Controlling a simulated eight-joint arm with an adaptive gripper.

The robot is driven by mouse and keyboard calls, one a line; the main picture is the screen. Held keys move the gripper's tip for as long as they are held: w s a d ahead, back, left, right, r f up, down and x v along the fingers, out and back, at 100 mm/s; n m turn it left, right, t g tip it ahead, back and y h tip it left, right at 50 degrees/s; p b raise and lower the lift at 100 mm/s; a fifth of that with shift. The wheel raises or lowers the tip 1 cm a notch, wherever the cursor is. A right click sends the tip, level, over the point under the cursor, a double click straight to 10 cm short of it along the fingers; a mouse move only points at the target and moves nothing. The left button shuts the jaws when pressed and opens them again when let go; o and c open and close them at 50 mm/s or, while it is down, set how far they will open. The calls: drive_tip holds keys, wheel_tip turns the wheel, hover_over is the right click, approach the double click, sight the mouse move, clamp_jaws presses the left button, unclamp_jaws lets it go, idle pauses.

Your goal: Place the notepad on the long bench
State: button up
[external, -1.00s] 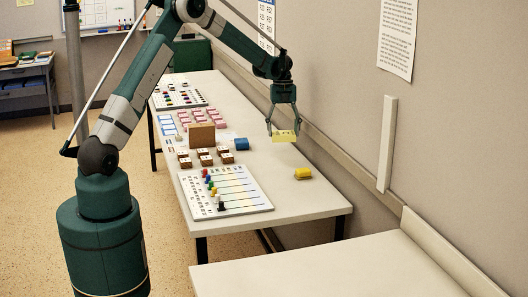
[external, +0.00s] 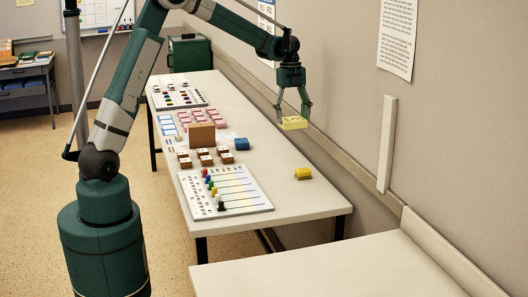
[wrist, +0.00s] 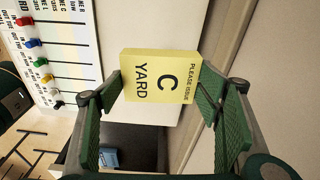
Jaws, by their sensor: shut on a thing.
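The notepad is a pale yellow block (external: 293,123) in the external view. In the wrist view its face (wrist: 160,88) reads "PLEASE ISSUE", "C" and "YARD". My gripper (external: 293,110) is shut on it, with one finger on each side, and holds it in the air near the wall. The long white bench (external: 312,202) runs along the wall below, with the pad clear above its right side. In the wrist view the pad hides part of the bench top.
Another pale bench top (external: 350,268) is nearest the camera.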

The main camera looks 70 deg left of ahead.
drive_tip(key=s+d+m+p, duration=0.1)
drive_tip(key=d+m+p, duration=0.4)
drive_tip(key=d, duration=4.4)
drive_tip(key=s+d+m+g+y+p, duration=0.1)
drive_tip(key=d+m+p, duration=0.4)
drive_tip(key=d, duration=4.4)
drive_tip(key=s+m, duration=0.1)
drive_tip(key=m, duration=0.7)
drive_tip(key=shift+d+f+m+g, duration=0.15)
drive_tip(key=shift+d+m+g, duration=0.15)
drive_tip(key=shift+d+m, duration=0.1)
drive_tip(key=shift+a, duration=0.1)
drive_tip(key=shift+f+p, duration=0.3)
drive_tip(key=shift+f, duration=2.8)
